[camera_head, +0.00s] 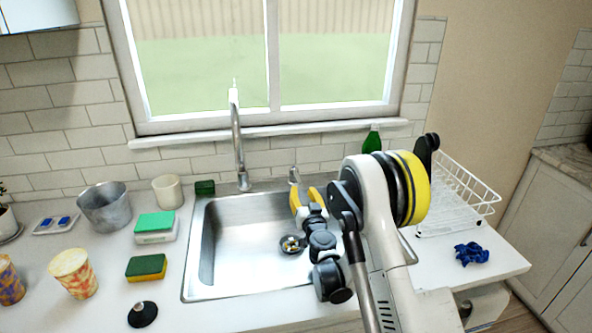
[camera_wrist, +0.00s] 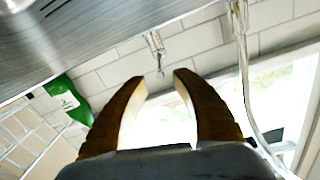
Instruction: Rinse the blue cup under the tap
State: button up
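No blue cup can be made out in either view. The tap (camera_head: 237,135) is a tall silver spout behind the sink (camera_head: 230,262); a curved silver pipe (camera_wrist: 245,85) at the right of the wrist view looks like it. My gripper (camera_head: 305,194) reaches over the right part of the sink, to the right of the tap. Its two yellow fingers also show in the wrist view (camera_wrist: 160,78), spread apart with nothing between them. Part of the sink is hidden by my arm. A small silver fitting (camera_head: 294,175) stands just behind the fingers.
Left counter: metal bucket (camera_head: 105,208), pale cup (camera_head: 167,192), patterned cup (camera_head: 74,272), sponges (camera_head: 146,267) and black plunger-like item (camera_head: 142,314). Right: white dish rack (camera_head: 455,205) and crumpled blue cloth (camera_head: 471,253). A green bottle (camera_head: 372,140) stands behind my arm. The sink's left half is clear.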

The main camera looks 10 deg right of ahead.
aim_at(296, 172)
jog(key=w+b, duration=0.2)
jog(key=w, duration=0.8)
jog(key=shift+w, duration=0.25)
jog(key=shift+r, duration=0.1)
grip_shut()
